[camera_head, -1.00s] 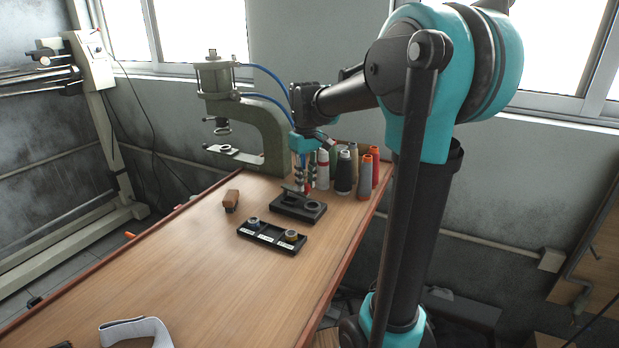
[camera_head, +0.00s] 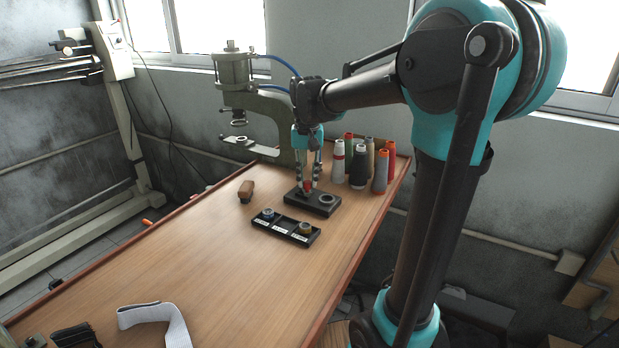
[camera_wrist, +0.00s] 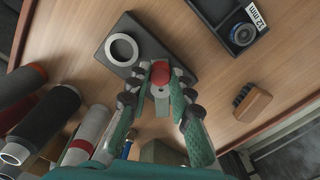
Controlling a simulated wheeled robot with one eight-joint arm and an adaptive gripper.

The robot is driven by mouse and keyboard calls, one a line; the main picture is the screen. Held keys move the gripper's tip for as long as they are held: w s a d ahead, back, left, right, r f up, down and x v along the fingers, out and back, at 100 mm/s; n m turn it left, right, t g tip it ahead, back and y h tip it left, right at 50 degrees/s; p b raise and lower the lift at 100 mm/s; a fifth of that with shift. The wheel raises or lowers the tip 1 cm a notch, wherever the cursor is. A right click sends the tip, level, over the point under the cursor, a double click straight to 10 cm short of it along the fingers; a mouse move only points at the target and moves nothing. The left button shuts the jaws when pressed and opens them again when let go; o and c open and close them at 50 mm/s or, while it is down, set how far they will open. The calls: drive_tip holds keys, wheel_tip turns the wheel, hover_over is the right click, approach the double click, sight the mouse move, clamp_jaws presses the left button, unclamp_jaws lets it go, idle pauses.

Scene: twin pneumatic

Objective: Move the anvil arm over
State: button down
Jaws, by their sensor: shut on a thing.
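A black base block (camera_head: 322,206) stands on the table, with a pale metal ring (camera_head: 328,199) on its right part. A red knob (camera_head: 308,184) is on its left part; in the wrist view the red knob (camera_wrist: 161,72) sits between my fingertips, close to the ring (camera_wrist: 121,50). My gripper (camera_head: 306,181) points down over the block and is shut on the knob; it also shows in the wrist view (camera_wrist: 161,82). The arm under the knob is mostly hidden by my fingers. A green press (camera_head: 270,125) with a metal cylinder stands behind, left of my gripper.
Several thread spools (camera_head: 361,165) stand close right of my gripper. A black tray (camera_head: 286,230) with small parts lies in front of the block, and a wooden brush (camera_head: 246,191) to its left. A white strap (camera_head: 152,315) lies at the near edge. The middle table is clear.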

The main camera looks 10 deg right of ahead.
idle(0.3)
drive_tip(key=c, duration=1.3)
unclamp_jaws()
drive_tip(key=shift+c, duration=0.2)
drive_tip(key=shift+r, duration=0.15)
wheel_tip(320, 180, up, 12)
